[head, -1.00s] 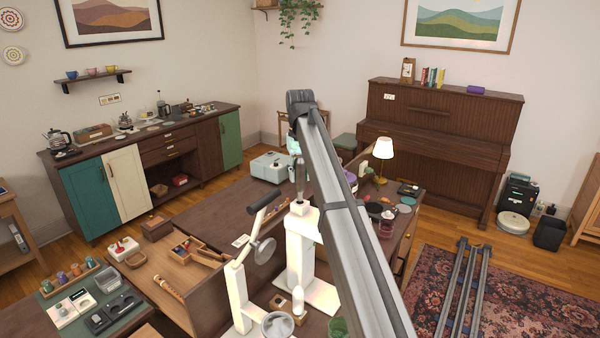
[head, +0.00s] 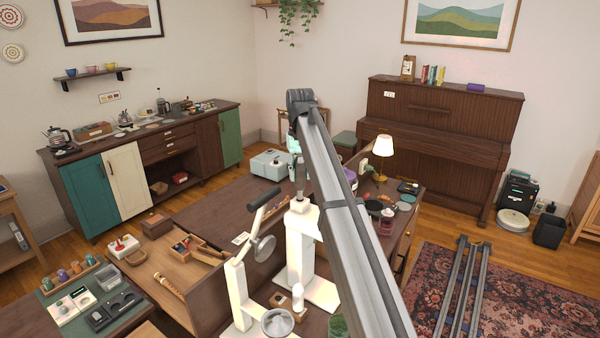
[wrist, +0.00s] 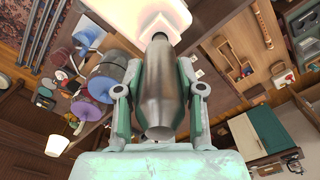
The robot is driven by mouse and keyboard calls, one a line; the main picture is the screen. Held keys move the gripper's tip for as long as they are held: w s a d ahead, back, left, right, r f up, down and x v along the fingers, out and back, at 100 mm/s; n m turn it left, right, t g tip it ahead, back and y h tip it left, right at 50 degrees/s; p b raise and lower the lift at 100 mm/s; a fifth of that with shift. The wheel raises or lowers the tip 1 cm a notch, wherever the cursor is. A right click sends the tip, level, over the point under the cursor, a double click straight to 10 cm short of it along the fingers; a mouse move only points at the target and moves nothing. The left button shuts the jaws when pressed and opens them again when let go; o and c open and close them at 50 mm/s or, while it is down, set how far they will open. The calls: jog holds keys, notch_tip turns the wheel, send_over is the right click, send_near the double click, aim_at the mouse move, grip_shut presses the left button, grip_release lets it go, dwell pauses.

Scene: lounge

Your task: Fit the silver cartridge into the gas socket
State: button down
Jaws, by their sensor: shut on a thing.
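The silver cartridge (wrist: 160,88) is held between the two fingers of my gripper (wrist: 159,97) in the wrist view, its narrow dark neck pointing away from the palm. In the head view my gripper (head: 295,147) is partly behind my arm, with the cartridge (head: 300,173) hanging upright below it. The cartridge's lower end is at the top of the white stand (head: 303,215), which also shows in the wrist view (wrist: 125,15). The gas socket itself is hidden there. I cannot tell whether the neck is inside it or just above.
A white lever press with a dark handle (head: 265,198) stands close left of the stand. A wooden tray of tools (head: 190,248) lies further left. A lit lamp (head: 383,148) and several small items stand to the right. The dark tabletop behind has some free room.

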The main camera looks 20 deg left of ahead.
aim_at(300, 181)
jog(key=shift+f+b, duration=0.35)
jog(key=shift+f, duration=1.3)
jog(key=c, duration=0.6)
grip_release()
jog(key=shift+c, duration=0.2)
jog(key=shift+r+p, duration=0.35)
jog(key=shift+r, duration=2.65)
